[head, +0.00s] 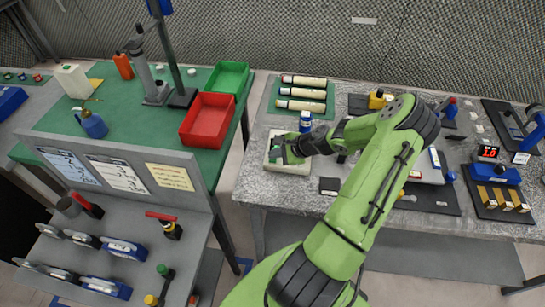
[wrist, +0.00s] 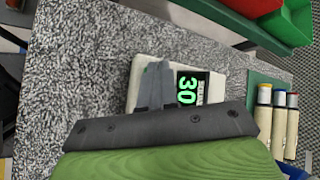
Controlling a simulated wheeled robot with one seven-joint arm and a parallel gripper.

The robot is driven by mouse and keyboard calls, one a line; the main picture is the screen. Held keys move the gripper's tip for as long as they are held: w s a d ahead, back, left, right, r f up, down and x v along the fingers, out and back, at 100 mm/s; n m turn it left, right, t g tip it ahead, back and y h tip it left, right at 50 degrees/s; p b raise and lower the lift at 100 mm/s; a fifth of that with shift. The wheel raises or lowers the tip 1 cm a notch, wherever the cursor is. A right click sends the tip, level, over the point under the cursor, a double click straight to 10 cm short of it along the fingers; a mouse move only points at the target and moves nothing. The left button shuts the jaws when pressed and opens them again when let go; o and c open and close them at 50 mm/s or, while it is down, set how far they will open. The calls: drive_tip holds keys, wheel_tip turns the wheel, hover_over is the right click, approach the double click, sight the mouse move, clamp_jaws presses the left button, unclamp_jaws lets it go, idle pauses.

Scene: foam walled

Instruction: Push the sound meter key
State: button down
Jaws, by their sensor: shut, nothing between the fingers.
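The sound meter (wrist: 203,61) is a cream-white box on the speckled grey bench, with a dark display (wrist: 192,88) that shows a green 30 in the wrist view. In the head view the sound meter (head: 288,168) is at the left part of the bench, partly covered by my gripper. My gripper (head: 281,153) is shut and empty, with its fingertips over the meter. In the wrist view the fingers (wrist: 157,75) lie beside the display. A bit of green shows by the fingertips; the key is mostly hidden, and I cannot tell whether they touch it.
A green mat (head: 300,108) with several cream tubes lies behind the meter. A blue-and-white can (head: 305,122) stands close by. A red bin (head: 207,119) is on the green table at left. Dark trays with devices fill the bench's right side.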

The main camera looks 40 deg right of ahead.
sight(275, 160)
drive_tip(key=shift+r, duration=0.15)
wheel_tip(275, 160, up, 6)
drive_tip(key=p, duration=0.5)
idle(0.3)
